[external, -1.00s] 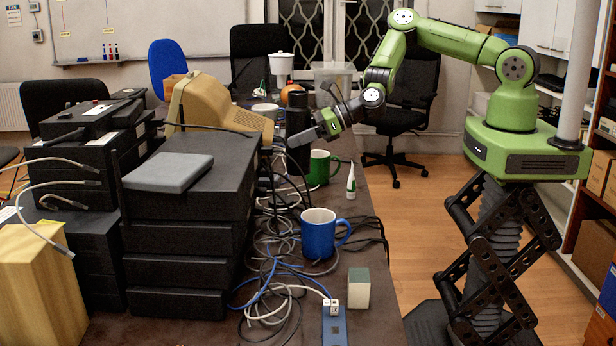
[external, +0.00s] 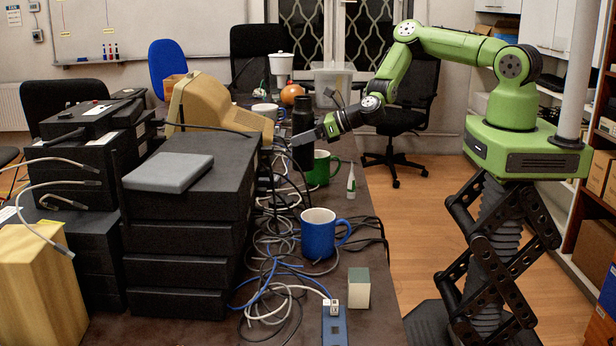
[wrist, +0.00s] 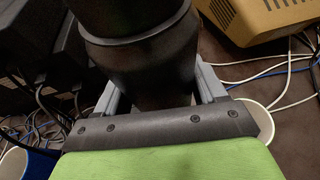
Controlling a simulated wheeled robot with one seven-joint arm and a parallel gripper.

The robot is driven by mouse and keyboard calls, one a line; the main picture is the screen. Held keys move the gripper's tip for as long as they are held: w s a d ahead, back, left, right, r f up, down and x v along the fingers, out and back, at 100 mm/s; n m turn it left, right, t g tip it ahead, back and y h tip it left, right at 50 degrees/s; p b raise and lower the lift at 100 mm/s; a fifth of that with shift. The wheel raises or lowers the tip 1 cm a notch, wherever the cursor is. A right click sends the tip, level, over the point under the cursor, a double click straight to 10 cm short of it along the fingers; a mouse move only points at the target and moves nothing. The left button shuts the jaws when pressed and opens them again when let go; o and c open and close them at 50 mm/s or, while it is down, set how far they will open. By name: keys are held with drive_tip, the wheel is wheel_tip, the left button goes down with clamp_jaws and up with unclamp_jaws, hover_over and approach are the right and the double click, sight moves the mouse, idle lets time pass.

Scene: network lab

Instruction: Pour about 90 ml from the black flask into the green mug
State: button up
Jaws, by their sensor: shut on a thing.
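The black flask (external: 303,118) stands upright in the external view, behind the green mug (external: 320,170). My gripper (external: 305,138) reaches in from the right and is shut on the flask's body. In the wrist view the dark flask (wrist: 140,50) fills the space between the two grey fingers of my gripper (wrist: 155,88). I cannot tell whether the flask's base touches the table. The green mug is upright, just below and in front of my gripper. Its contents are hidden. A pale mug rim (wrist: 264,122) shows at the right of the wrist view; I cannot tell which mug.
A blue mug (external: 318,236) stands in front, among tangled cables (external: 275,262). A white glue-like tube (external: 351,182) stands right of the green mug. A beige monitor (external: 215,108) and stacked black boxes (external: 190,235) crowd the left. A white mug (external: 265,111) stands behind.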

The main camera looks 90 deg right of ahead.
sight(303, 160)
wheel_tip(303, 160, down, 7)
drive_tip(key=shift+f, duration=0.1)
drive_tip(key=shift+b, duration=0.5)
